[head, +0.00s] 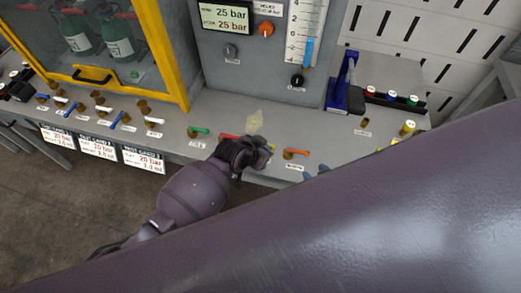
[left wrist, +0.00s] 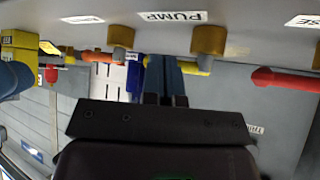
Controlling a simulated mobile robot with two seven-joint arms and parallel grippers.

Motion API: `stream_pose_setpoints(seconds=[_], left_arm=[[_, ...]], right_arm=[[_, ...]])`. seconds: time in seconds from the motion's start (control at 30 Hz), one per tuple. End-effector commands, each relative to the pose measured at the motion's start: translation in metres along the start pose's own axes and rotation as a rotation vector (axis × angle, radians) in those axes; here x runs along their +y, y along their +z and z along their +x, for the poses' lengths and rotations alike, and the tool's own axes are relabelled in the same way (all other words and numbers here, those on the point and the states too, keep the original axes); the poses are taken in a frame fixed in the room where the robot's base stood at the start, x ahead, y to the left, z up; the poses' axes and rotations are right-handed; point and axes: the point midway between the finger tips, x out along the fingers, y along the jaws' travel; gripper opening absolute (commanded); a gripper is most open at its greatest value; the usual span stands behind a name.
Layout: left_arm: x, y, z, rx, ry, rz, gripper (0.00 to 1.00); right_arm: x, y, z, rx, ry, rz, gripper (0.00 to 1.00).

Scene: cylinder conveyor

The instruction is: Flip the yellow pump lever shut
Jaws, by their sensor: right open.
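A yellow lever (left wrist: 192,68) shows in the left wrist view below a brass fitting (left wrist: 208,40), right of the PUMP label (left wrist: 172,16). My left gripper (left wrist: 166,62) has its two blue fingers close together, pointing up the picture just left of this lever. I cannot tell whether they touch it.
An orange lever (head: 296,152) and a green lever (head: 200,130) sit on the bench. A red lever (left wrist: 285,79) is at the right of the left wrist view. A blue clamp-like stand (head: 345,92) and a yellow-framed cabinet (head: 170,50) stand behind.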

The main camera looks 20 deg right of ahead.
Motion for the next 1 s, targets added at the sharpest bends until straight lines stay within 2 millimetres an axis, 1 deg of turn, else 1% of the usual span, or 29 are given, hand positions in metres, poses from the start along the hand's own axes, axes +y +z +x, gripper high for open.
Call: stream_pose_setpoints(seconds=[0.27,0.7,0.87,1.0], left_arm=[[0.0012,-0.0029,0.0028,0.0,0.001,0.001,0.0],[0.0009,-0.0035,0.003,0.001,0.0,0.001,0.0],[0.0008,-0.0034,0.0026,0.001,0.0,0.001,0.0],[0.0015,-0.0035,-0.0001,0.0,-0.001,0.0,0.0]], right_arm=[[0.0,-0.0002,0.0003,0.001,0.0,0.0,0.43],[0.0009,0.0083,-0.0053,-0.015,0.003,0.002,0.43],[0.001,0.0073,-0.0051,-0.014,0.003,0.001,0.43],[0.0014,0.0008,-0.0051,-0.007,0.002,-0.001,0.43]])
